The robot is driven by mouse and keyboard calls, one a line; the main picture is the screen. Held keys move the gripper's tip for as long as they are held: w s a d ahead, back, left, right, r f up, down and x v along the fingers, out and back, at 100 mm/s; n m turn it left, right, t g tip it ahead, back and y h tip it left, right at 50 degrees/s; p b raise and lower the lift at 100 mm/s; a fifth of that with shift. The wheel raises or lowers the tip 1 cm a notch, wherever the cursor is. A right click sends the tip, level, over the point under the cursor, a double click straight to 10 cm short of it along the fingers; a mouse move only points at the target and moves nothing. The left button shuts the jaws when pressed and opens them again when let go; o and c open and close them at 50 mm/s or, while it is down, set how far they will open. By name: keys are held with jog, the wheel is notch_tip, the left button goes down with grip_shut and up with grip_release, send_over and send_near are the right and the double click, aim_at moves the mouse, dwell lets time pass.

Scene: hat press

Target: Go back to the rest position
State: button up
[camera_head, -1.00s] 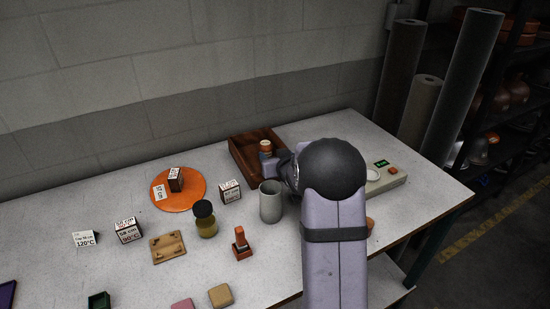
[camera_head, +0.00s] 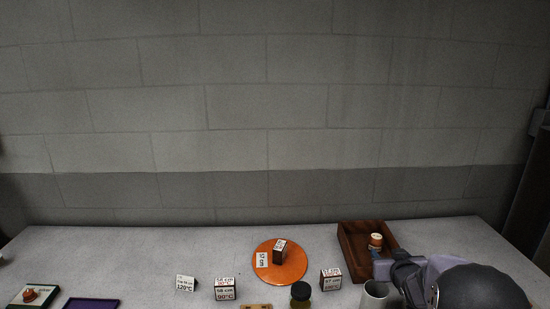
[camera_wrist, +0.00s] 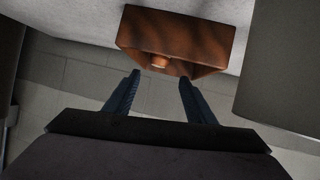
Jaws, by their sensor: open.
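My gripper (camera_head: 388,268) is at the front right of a brown wooden tray (camera_head: 349,254) in the head view. In the wrist view its two dark fingers (camera_wrist: 159,77) stand apart with nothing between them. A small round piece with an orange-brown top (camera_head: 376,240) is inside the tray. It also shows in the wrist view (camera_wrist: 160,62), beyond the fingertips. My arm covers the right part of the bench, and its lower links are out of the picture.
A grey-green cup (camera_head: 373,294) stands close to my gripper's left. An orange disc (camera_head: 288,272) carries a small labelled block (camera_head: 280,251). Labelled blocks (camera_head: 331,279) and a dark-lidded jar (camera_head: 301,293) stand along the front. A block wall (camera_head: 250,110) rises behind the bench.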

jog(key=s+a+r+n+g+h+p, duration=0.1)
jog(key=s+a+r+n+g+p, duration=0.15)
jog(key=s, duration=0.55)
jog(key=s+a+r+n+g+p, duration=0.1)
jog(key=s+r+n, duration=0.25)
jog(key=s, duration=0.45)
jog(key=s+a+f+m+g+y+p, duration=0.1)
jog(key=s+a+f+g, duration=0.1)
jog(key=s+a, duration=0.3)
jog(key=s+a+f+m+g+y+p, duration=0.1)
jog(key=s+a+f+m+g+p, duration=0.1)
jog(key=s+a, duration=0.4)
jog(key=s+a+f+m+g+y+p, duration=0.1)
jog(key=s+a+f+m+g+p, duration=0.1)
jog(key=s+a+g, duration=0.3)
jog(key=shift+s+a+f+y, duration=0.25)
jog(key=shift+s+f, duration=0.15)
jog(key=shift+s, duration=0.25)
jog(key=shift+s+a+f+y, duration=0.15)
jog(key=shift+s+a+f, duration=0.15)
jog(key=shift+s, duration=0.35)
jog(key=shift+d, duration=0.1)
